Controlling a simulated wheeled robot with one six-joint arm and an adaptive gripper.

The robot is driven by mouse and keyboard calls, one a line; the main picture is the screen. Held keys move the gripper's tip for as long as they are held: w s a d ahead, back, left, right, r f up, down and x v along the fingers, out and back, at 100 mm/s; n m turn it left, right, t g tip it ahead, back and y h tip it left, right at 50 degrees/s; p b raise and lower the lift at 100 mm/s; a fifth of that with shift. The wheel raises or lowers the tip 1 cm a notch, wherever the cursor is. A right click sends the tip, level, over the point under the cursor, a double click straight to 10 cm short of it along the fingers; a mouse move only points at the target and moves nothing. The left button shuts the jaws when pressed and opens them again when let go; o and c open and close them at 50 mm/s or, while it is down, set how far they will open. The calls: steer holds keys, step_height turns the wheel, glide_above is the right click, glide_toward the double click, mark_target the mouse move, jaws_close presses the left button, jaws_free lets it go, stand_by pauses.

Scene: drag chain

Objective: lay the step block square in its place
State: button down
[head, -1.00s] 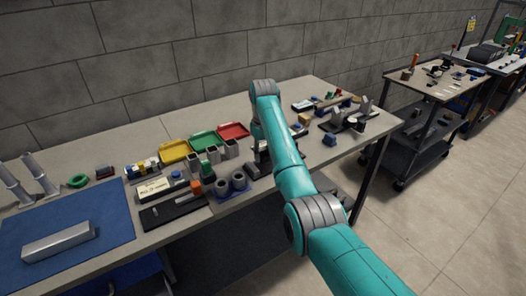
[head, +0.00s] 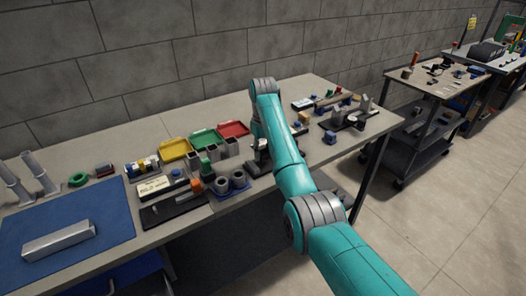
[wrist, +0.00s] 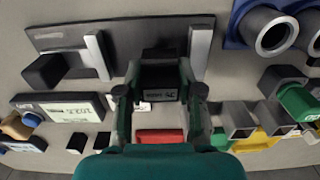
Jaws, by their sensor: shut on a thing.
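Just beyond is a dark grey plate (wrist: 62,36) carrying two pale metal bars, one on the left (wrist: 97,56) and one on the right (wrist: 200,48). The block is close beside the right bar; a gap lies between it and the left bar. I cannot tell whether the block touches the plate. In the head view my teal arm hides most of this spot.
A blue holder with grey rings (head: 230,182) stands left of the gripper in the head view. Open grey boxes (head: 222,150) and yellow, green and red trays (head: 203,138) are close by. A dark block (wrist: 42,70) lies by the plate's left end in the wrist view.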

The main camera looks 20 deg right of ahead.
steer(key=shift+f, duration=1.45)
stand_by(0.8)
steer(key=c, duration=0.7)
jaws_free()
steer(key=shift+r, duration=3.75)
